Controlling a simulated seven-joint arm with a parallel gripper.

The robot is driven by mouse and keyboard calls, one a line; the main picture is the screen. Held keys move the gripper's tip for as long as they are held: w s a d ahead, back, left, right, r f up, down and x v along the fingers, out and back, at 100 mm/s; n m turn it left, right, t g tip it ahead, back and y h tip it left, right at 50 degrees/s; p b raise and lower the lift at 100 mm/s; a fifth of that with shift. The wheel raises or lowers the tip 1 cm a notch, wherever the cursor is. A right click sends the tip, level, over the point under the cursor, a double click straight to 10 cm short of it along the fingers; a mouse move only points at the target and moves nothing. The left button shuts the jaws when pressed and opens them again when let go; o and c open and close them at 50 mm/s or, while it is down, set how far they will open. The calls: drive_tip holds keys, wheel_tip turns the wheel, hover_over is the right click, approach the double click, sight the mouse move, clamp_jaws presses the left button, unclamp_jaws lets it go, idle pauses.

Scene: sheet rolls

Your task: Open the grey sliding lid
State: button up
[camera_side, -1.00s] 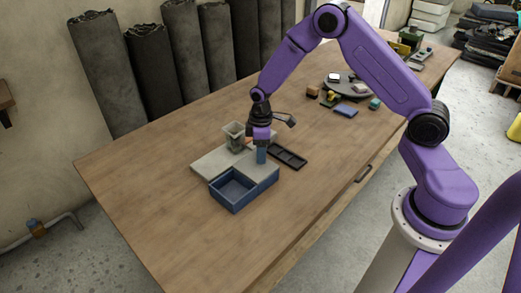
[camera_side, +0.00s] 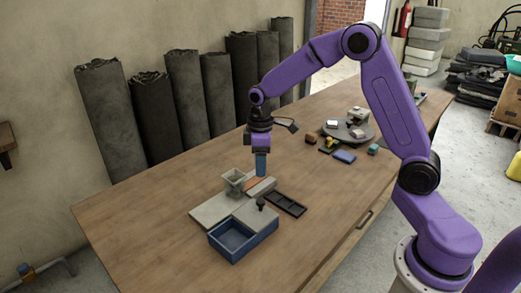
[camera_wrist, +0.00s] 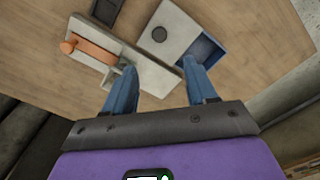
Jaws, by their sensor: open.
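The grey sliding lid (camera_side: 250,214) lies flat at the blue box (camera_side: 235,245), with a black knob (camera_side: 261,203) standing on it. The box's front part is uncovered, and its inside looks empty. In the wrist view, the lid (camera_wrist: 172,25) shows its dark round knob (camera_wrist: 159,34) beside the box's open part (camera_wrist: 206,50). My gripper (camera_side: 261,173) hangs above and behind the lid, clear of the knob. In the wrist view my gripper (camera_wrist: 159,66) has its two blue fingers spread, with nothing held between them.
A pale grey slab (camera_wrist: 150,75) with an orange handle (camera_wrist: 85,45) and a grey hopper (camera_side: 234,181) adjoins the lid. A black compartment tray (camera_side: 286,204) lies to the right. A round tray (camera_side: 347,132) with small items stands farther back. The table's left is clear.

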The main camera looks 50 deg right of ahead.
drive_tip(key=shift+r, duration=2)
drive_tip(key=s+a+r+n, duration=0.15)
drive_tip(key=s+a, duration=0.25)
drive_tip(key=s, duration=0.4)
drive_tip(key=s+a+r, duration=0.2)
drive_tip(key=s+a, duration=0.2)
drive_tip(key=s, duration=0.4)
drive_tip(key=s+d+f+n, duration=0.1)
drive_tip(key=s+d+n, duration=0.1)
drive_tip(key=s, duration=1.4)
drive_tip(key=shift+d+f, duration=0.2)
drive_tip(key=shift+d, duration=0.25)
